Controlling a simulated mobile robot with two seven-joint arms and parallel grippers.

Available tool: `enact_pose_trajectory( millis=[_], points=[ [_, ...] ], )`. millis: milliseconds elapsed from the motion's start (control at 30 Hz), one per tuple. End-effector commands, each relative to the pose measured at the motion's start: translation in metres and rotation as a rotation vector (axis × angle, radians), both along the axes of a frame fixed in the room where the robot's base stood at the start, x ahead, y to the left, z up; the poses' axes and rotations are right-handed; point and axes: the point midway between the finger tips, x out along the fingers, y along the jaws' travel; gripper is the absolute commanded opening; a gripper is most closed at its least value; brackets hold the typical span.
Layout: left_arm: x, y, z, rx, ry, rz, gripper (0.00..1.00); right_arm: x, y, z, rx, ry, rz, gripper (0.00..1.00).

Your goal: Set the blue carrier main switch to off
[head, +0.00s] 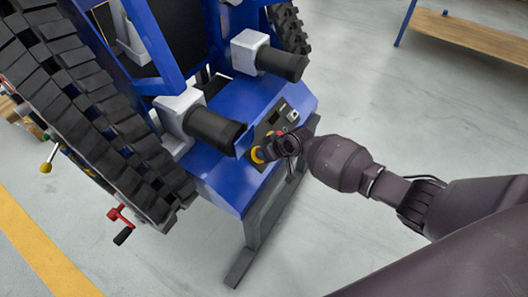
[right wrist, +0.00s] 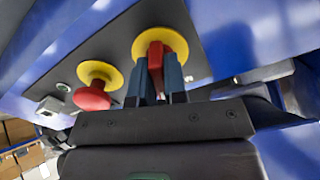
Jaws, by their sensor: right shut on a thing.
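The blue carrier (head: 225,180) fills the upper left of the head view, with a dark control panel (head: 270,122) on its end face. In the right wrist view, the main switch (right wrist: 155,52) is a red handle on a round yellow plate. My right gripper (right wrist: 160,85) is shut on this red handle, one finger on each side. The fingers hide part of the handle, so its exact setting is hard to read. In the head view my right gripper (head: 280,149) is at the panel and covers part of it. My left gripper is not in view.
A red mushroom-shaped knob (right wrist: 92,96) on another yellow plate sits beside the switch. Two black cylinders (head: 213,129) stick out above the panel. A black track (head: 90,115) runs along the left. A wooden-topped bench (head: 470,38) stands far right. The floor (head: 400,110) between is clear.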

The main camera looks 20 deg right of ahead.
Motion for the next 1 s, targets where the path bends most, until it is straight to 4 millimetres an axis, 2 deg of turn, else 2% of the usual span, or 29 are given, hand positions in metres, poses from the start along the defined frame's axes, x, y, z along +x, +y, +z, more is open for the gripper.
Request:
enact_pose_trajectory(
  millis=[400, 1000],
  points=[
    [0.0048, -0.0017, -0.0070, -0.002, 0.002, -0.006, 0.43, -0.0002, -0.0005, -0.0016, -0.138, -0.105, 0.209, 0.00],
    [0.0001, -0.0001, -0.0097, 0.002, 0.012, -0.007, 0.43, 0.0005, -0.0002, 0.0005, -0.176, -0.138, 0.267, 0.00]
  ],
)
